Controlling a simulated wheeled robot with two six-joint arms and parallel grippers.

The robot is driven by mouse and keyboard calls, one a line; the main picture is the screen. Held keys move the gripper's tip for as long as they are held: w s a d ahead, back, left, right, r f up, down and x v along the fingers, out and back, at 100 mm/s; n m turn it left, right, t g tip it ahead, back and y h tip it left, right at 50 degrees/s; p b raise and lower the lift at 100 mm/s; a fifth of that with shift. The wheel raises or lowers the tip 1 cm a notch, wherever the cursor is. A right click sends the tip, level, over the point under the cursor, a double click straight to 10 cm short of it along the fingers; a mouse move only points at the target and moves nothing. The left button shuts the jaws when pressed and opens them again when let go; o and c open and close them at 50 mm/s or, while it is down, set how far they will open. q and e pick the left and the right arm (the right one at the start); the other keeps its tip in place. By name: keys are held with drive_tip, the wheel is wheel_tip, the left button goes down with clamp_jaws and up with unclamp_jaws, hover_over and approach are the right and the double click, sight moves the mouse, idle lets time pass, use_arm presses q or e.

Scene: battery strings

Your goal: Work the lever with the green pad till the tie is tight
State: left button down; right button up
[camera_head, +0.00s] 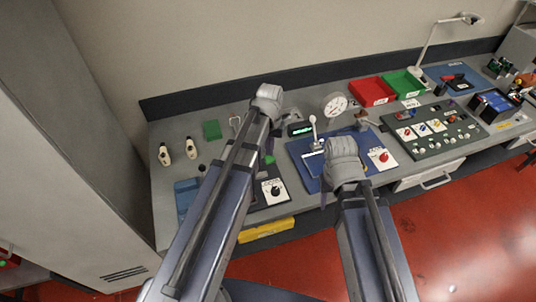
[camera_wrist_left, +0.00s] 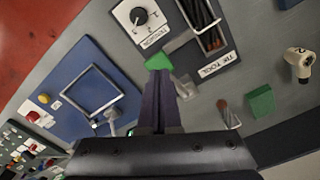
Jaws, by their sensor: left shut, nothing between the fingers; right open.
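The green pad (camera_wrist_left: 158,62) sits at the end of a pale lever on the tie tool, beside its TIE TOOL label (camera_wrist_left: 217,65). In the head view the green pad (camera_head: 269,159) shows just right of my left arm. My left gripper (camera_wrist_left: 161,76) is shut and empty, its fingertips right at the pad's near edge; I cannot tell whether they touch. A bundle of dark and brown strands (camera_wrist_left: 200,18) lies in a holder beside the lever. The tie itself is not clear. My right gripper (camera_head: 343,152) is open above the blue board, its fingers mostly hidden.
A dial box (camera_head: 274,190) stands next to the tool. The blue board (camera_wrist_left: 72,60) with a square frame lies to its side. A green block (camera_head: 211,130) and two pale-handled tools (camera_head: 190,148) lie at left. Red (camera_head: 372,92) and green bins stand at the back.

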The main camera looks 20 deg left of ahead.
sight(270, 158)
use_arm(q)
drive_tip(key=shift+f, duration=0.15)
drive_tip(key=shift+s+d+f+b, duration=0.1)
drive_tip(key=shift+f+b, duration=1.55)
drive_tip(key=shift+b, duration=0.15)
drive_tip(key=shift+s+d+f+b, duration=0.1)
drive_tip(key=shift+f+b, duration=1.5)
drive_tip(key=shift+b, duration=0.15)
drive_tip(key=shift+w+a+f, duration=0.2)
drive_tip(key=shift+s+d+r+p, duration=0.15)
drive_tip(key=shift+s+r+p, duration=0.05)
drive_tip(key=shift+r+p, duration=0.45)
drive_tip(key=r+p, duration=0.9)
drive_tip(key=shift+w+a+r, duration=0.25)
drive_tip(key=shift+w+r, duration=0.05)
drive_tip(key=shift+w, duration=0.05)
drive_tip(key=shift+f, duration=0.1)
drive_tip(key=shift+f, duration=0.15)
